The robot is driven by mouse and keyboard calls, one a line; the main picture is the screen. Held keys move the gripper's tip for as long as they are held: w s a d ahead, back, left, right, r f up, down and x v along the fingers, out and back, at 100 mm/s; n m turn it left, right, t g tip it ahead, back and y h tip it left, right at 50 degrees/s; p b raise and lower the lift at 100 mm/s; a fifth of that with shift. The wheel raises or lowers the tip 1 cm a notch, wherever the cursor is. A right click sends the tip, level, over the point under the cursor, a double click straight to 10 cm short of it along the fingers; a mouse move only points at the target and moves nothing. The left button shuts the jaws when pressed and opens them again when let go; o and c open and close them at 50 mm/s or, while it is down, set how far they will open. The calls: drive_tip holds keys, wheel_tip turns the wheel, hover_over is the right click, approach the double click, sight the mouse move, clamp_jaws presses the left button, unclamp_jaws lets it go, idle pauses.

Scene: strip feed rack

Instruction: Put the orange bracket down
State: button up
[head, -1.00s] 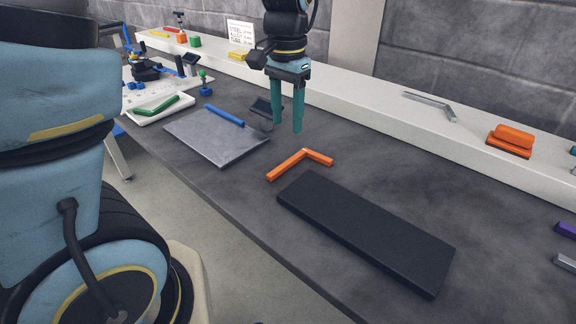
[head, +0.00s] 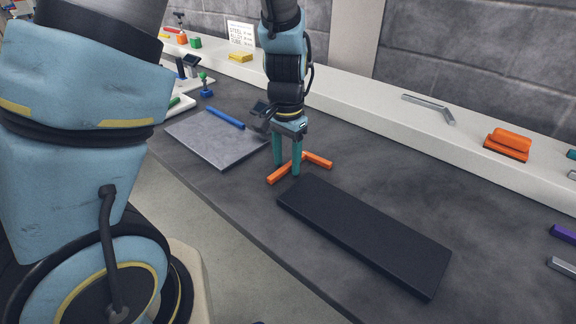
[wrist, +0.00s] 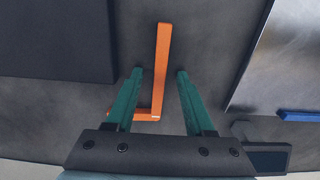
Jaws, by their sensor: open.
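The orange bracket (head: 318,160) is L-shaped and lies flat on the dark bench top, between the grey plate and the black slab. My gripper (head: 287,170) is open and low over it, fingers pointing down. In the wrist view, one long leg of the bracket (wrist: 162,65) runs between the two teal fingers of my gripper (wrist: 160,73), with a gap on each side. Its corner and short leg lie nearer the gripper body, partly hidden behind the left finger. In the head view the fingers hide part of the bracket.
The long black slab (head: 365,235) lies close by to the right. The grey plate (head: 205,145) with a blue bar (head: 226,118) on it is to the left.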

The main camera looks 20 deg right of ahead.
clamp_jaws()
idle(0.3)
idle(1.1)
